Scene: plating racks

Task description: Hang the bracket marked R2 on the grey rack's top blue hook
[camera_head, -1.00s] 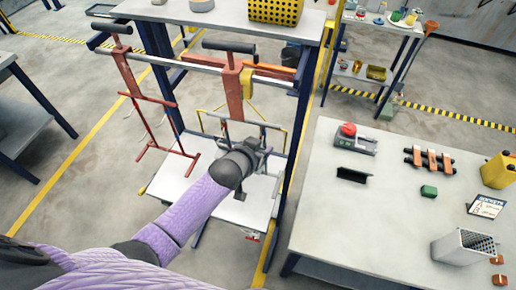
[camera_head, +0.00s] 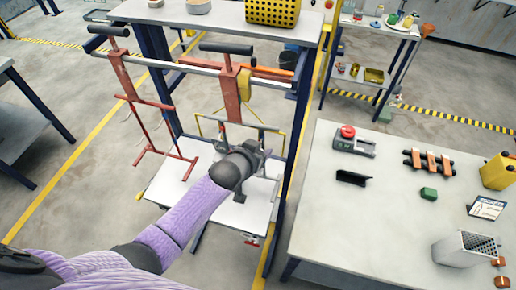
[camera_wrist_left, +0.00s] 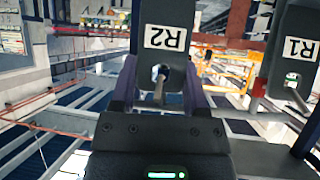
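In the left wrist view the dark bracket marked R2 (camera_wrist_left: 165,38) stands between the two fingers of my left gripper (camera_wrist_left: 160,78), which touch its sides. Its label looks upside down. A thin metal hook end shows at the hole of R2; whether it bears the bracket I cannot tell. A second dark bracket marked R1 (camera_wrist_left: 300,48) is to the right, with a hook at its hole. In the head view my left gripper (camera_head: 258,150) reaches the hanging frames, and my wrist hides most of R2. I cannot pick out the grey rack's blue hook. My right gripper is not in view.
A red hanging rack (camera_head: 150,102) is left of my gripper and a red upright (camera_head: 229,95) is just behind it. A white shelf (camera_head: 165,195) lies below. The table (camera_head: 390,225) at right holds a black angle piece (camera_head: 353,177) and a grey perforated bin (camera_head: 462,250).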

